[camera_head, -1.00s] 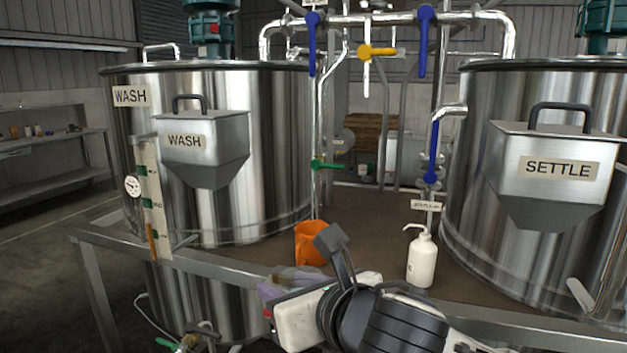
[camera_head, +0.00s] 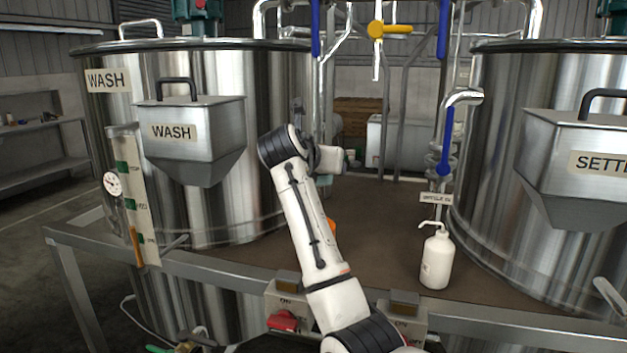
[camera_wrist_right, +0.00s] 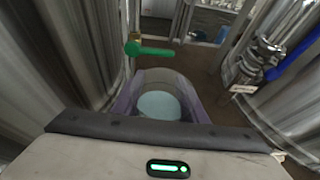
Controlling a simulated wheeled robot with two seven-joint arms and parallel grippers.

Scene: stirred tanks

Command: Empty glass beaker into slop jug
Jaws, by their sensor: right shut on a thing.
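An orange jug (camera_head: 332,226) stands on the bench, almost fully covered by my right forearm. My left gripper is out of view.
The WASH tank (camera_head: 250,110) is at the left and the SETTLE tank (camera_head: 490,150) at the right. A white wash bottle (camera_head: 436,262) stands right of my forearm. A green valve handle (camera_wrist_right: 150,49) lies just beyond the beaker. Blue-handled pipework (camera_head: 446,140) rises at centre right.

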